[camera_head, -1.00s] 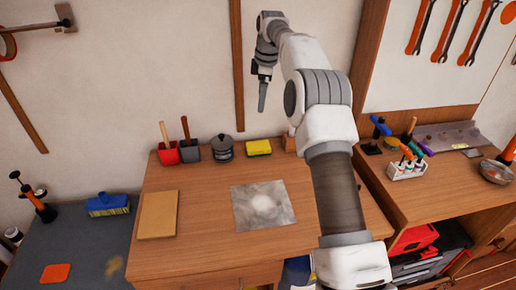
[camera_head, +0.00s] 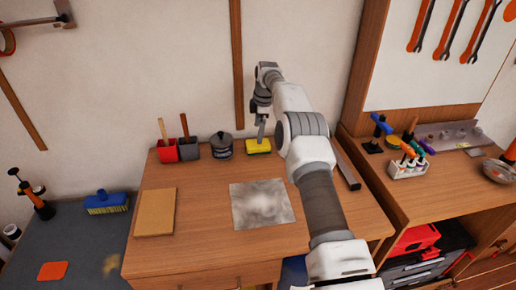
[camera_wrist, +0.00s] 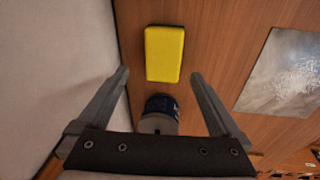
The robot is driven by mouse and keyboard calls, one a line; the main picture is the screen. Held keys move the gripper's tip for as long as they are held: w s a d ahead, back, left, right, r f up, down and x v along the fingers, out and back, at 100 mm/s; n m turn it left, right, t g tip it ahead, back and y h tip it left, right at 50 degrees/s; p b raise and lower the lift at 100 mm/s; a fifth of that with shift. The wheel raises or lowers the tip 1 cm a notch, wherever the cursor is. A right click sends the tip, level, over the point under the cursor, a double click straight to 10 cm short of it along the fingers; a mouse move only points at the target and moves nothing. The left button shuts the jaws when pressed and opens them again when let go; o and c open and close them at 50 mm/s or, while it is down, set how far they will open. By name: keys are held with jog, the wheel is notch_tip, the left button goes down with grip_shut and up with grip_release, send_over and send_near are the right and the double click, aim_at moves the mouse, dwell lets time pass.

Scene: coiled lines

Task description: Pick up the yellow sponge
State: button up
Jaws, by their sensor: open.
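The yellow sponge (camera_head: 259,147) lies flat near the back edge of the wooden desk. In the wrist view the sponge (camera_wrist: 164,54) is a yellow block just beyond the fingertips. My gripper (camera_wrist: 160,74) is open and empty, its two fingers spread apart. In the head view my gripper (camera_head: 262,136) points down above the sponge, and a finger covers part of the sponge's upper edge. I cannot tell the exact gap between them.
A dark lidded pot (camera_head: 221,146) stands just left of the sponge; red (camera_head: 167,151) and grey (camera_head: 190,149) holders are further left. A metal sheet (camera_head: 262,204) and a brown board (camera_head: 155,212) lie in front. The desk between these is clear.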

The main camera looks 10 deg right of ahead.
jog(key=shift+w+f, duration=0.15)
jog(key=shift+f, duration=2.8)
jog(key=c, duration=1.2)
jog(key=shift+c, duration=0.2)
jog(key=shift+r, duration=0.1)
notch_tip(320, 180, up, 4)
jog(key=shift+f, duration=0.2)
jog(key=shift+d+r, duration=0.2)
jog(key=shift+r, duration=0.1)
jog(key=s+d+r+b, duration=0.1)
jog(key=s+d+r, duration=0.5)
jog(key=s+d, duration=0.1)
jog(key=shift+d+r+b, duration=0.3)
jog(key=shift+d+r, duration=0.05)
jog(key=shift+d, duration=0.55)
jog(key=shift+s, duration=0.1)
